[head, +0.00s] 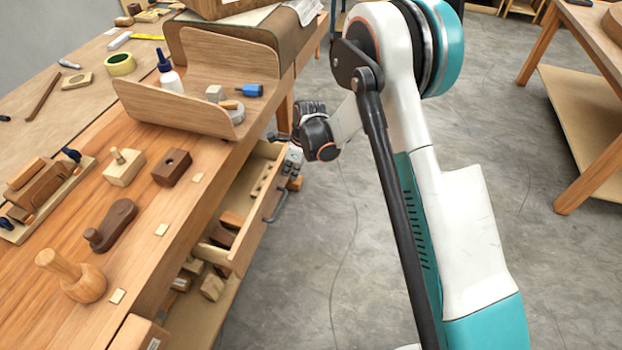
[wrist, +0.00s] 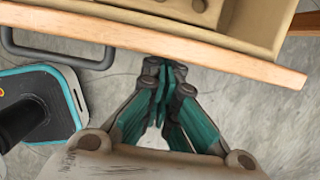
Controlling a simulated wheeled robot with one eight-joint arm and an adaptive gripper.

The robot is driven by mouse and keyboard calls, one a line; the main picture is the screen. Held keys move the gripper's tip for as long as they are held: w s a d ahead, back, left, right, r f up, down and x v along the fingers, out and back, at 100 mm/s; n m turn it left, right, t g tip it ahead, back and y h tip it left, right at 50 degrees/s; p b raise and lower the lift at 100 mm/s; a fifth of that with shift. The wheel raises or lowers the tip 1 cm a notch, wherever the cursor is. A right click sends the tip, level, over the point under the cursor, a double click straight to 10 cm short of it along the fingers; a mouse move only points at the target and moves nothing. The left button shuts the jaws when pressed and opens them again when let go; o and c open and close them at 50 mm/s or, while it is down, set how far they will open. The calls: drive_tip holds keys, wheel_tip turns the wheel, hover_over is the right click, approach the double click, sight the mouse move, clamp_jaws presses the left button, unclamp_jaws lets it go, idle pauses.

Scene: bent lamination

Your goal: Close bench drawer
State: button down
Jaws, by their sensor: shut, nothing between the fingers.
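The bench drawer (head: 262,190) stands pulled out from under the wooden bench in the head view, with wood blocks inside. Its dark bar handle (head: 276,206) is on the outer face of the front panel. In the wrist view, the drawer front (wrist: 215,47) crosses the top and the handle (wrist: 60,50) shows at upper left. My gripper (head: 292,168) is shut and empty, outside the drawer by the far end of its front. In the wrist view, the fingertips (wrist: 163,75) come right up to the front panel, to the right of the handle. I cannot tell whether they touch it.
The bench top (head: 140,215) carries a curved wooden piece (head: 175,108), a glue bottle (head: 169,75) and several wooden tools. A lower shelf (head: 205,315) with blocks lies under the drawer. Another table (head: 548,170) stands at right. The grey floor between is clear.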

sight(275, 167)
drive_tip(key=shift+w+a, duration=0.3)
drive_tip(key=shift+a, duration=0.6)
drive_tip(key=shift+w+a, duration=0.3)
drive_tip(key=shift+a, duration=0.55)
drive_tip(key=shift+w+a, duration=0.3)
drive_tip(key=shift+a, duration=0.6)
